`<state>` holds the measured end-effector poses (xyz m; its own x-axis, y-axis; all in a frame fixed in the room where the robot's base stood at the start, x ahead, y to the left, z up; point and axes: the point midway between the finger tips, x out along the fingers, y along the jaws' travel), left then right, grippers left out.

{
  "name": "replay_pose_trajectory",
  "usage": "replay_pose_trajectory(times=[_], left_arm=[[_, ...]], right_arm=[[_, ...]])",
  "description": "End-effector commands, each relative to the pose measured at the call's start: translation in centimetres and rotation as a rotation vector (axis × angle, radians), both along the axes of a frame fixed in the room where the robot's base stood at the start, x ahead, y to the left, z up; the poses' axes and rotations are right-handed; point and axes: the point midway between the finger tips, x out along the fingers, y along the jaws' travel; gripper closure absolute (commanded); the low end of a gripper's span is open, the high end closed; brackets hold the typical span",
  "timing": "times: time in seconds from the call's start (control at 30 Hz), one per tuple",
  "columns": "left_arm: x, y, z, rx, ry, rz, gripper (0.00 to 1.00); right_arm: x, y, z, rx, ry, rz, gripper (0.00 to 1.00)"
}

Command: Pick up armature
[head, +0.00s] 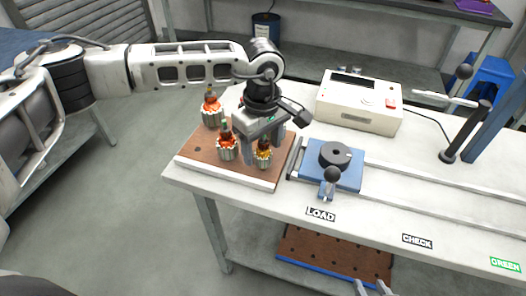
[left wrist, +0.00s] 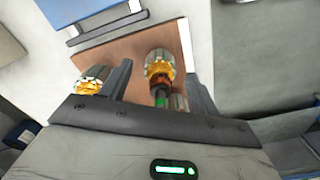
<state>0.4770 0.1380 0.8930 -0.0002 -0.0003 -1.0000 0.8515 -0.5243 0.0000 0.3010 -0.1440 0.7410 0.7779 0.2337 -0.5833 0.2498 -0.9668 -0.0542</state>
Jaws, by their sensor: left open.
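My left gripper (head: 263,146) is open and points down over the brown board (head: 195,151). An armature with a steel core and orange-yellow windings (head: 263,160) stands at its fingers, seemingly between them; I cannot tell if they touch. In the left wrist view an armature (left wrist: 159,66) shows ahead of the jaw, and another (left wrist: 92,80) lies outside the finger at left. A second armature (head: 227,148) stands just left of the gripper in the head view, and a third (head: 212,112) behind it.
A blue fixture with a dark round part (head: 336,160) and a lever sits right of the board. A white instrument box (head: 358,104) stands behind it. Rails run right across the white table (head: 285,205). A perforated brown panel (head: 330,258) lies on the lower shelf.

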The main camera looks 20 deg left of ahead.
Motion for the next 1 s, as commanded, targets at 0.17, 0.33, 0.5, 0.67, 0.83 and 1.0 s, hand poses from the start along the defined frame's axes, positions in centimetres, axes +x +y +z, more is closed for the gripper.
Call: replay_pose_trajectory(times=[0.17,0.33,0.5,0.67,0.83,1.0], left_arm=[[0.0,0.0,-0.4,0.000,0.000,-0.001,0.39],[0.0,0.0,-0.4,0.000,0.000,-0.001,0.61],[0.0,0.0,-0.3,-0.001,-0.001,-0.001,0.93],[0.0,0.0,-0.3,-0.001,-0.001,-0.001,0.93],[0.1,-0.1,0.2,-0.002,-0.003,-0.001,0.93],[0.1,-0.1,1.9,-0.002,-0.003,0.000,0.93]], right_arm=[[-0.1,-0.1,-0.3,-0.004,0.006,0.002,0.66],[-0.1,0.0,-0.3,-0.003,0.005,0.003,0.66],[0.0,0.0,-0.1,-0.001,0.002,0.002,0.66],[0.0,0.0,0.0,-0.001,0.000,0.002,0.66],[0.0,0.0,0.0,0.000,-0.002,0.003,0.66],[0.1,0.1,-0.1,0.002,-0.004,0.001,0.66]])
